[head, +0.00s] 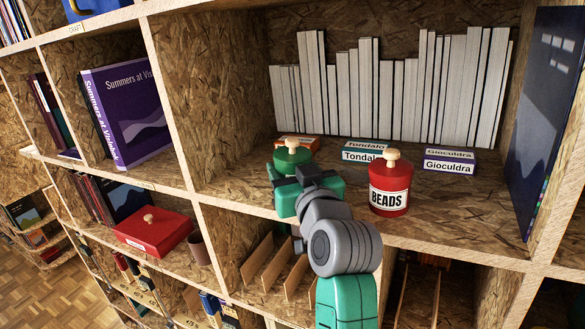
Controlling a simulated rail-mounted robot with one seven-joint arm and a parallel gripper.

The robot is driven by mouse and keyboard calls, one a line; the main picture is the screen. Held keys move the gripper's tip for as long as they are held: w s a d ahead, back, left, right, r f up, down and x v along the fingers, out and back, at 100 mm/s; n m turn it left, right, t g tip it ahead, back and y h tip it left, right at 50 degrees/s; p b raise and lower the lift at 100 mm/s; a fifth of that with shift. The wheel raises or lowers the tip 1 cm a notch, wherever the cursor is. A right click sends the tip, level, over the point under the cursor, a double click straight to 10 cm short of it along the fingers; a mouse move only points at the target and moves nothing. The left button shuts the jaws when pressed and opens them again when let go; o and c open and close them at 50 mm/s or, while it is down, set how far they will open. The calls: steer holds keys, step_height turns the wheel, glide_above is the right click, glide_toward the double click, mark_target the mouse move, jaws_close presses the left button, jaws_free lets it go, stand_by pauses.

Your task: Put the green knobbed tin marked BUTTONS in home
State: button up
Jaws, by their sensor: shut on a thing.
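The green tin (292,160) with a pale round knob is at the left front of the middle shelf in the head view. My gripper (285,178) is shut on it from the front and hides its lower part. Its label does not show, and I cannot tell whether its base touches the shelf.
A red knobbed tin marked BEADS (390,190) stands right of my gripper. A tall dark blue book (545,110) stands right. A red knobbed box (152,230) sits lower left.

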steer(key=o, duration=1.2)
steer(key=shift+r, duration=0.15)
steer(key=b+v, duration=0.2)
steer(key=v, duration=1)
steer(key=s+a+r+m+t+h, duration=0.2)
steer(key=s+r+t+h, duration=0.15)
steer(key=s+r, duration=0.45)
steer(key=s+a+r+m+t+h, duration=0.2)
steer(key=s+r+t, duration=0.3)
steer(key=s, duration=0.7)
steer(key=shift+g, duration=0.25)
steer(key=r+p, duration=0.6)
steer(key=shift+w+a+r, duration=0.1)
steer(key=shift+w, duration=0.25)
